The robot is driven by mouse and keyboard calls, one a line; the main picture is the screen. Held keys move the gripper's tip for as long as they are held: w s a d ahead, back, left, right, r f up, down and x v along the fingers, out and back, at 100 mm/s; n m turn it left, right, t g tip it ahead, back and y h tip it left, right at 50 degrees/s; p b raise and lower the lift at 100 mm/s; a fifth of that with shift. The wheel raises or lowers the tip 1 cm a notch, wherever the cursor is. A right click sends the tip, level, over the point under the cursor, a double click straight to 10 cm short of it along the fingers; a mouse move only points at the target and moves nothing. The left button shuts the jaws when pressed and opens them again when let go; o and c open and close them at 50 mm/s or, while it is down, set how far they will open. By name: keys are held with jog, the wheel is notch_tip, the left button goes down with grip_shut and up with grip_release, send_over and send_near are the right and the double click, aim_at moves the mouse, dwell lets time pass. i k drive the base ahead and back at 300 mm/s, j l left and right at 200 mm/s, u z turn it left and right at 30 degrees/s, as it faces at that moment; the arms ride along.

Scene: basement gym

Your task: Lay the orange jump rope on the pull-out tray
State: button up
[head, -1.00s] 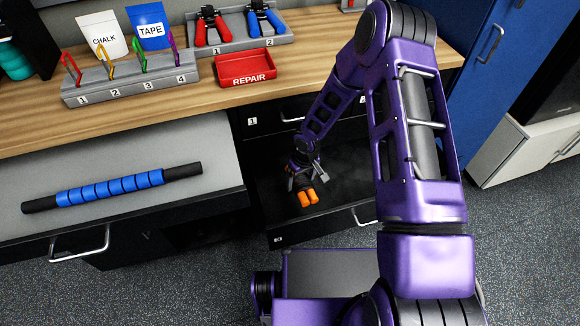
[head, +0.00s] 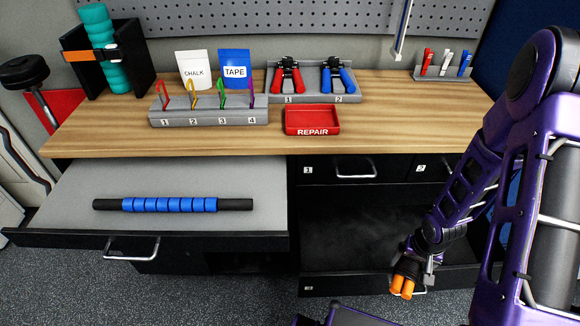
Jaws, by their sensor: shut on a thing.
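The orange jump rope (head: 402,286) shows as two short orange handles hanging below my gripper (head: 410,265). My gripper is shut on it; the jaws and the rest of the rope are small and dark. In the picture it overlaps the front right part of the open lower drawer. The pull-out tray (head: 180,178) is the grey surface extended from under the bench at the left, well to the left of my gripper. A blue massage roller with black ends (head: 170,204) lies across it.
The open lower drawer (head: 340,235) looks dark and empty. Above stand the wooden bench (head: 400,120), a red REPAIR bin (head: 312,120), a numbered rack of coloured carabiners (head: 210,116) and a clipper holder (head: 314,97). The tray is clear behind and in front of the roller.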

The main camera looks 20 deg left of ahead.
aim_at(74, 205)
jog(key=j+z, duration=0.2)
jog(key=k+j+z, duration=0.2)
jog(key=j, duration=0.2)
jog(key=k+j+z, duration=0.35)
jog(key=j+z, duration=0.3)
jog(key=k+j+z, duration=0.2)
jog(key=z, duration=0.25)
jog(key=k+j+z, duration=0.25)
jog(key=z, duration=0.2)
jog(key=k+j+z, duration=0.25)
jog(key=k+z, duration=0.25)
jog(key=k, duration=2)
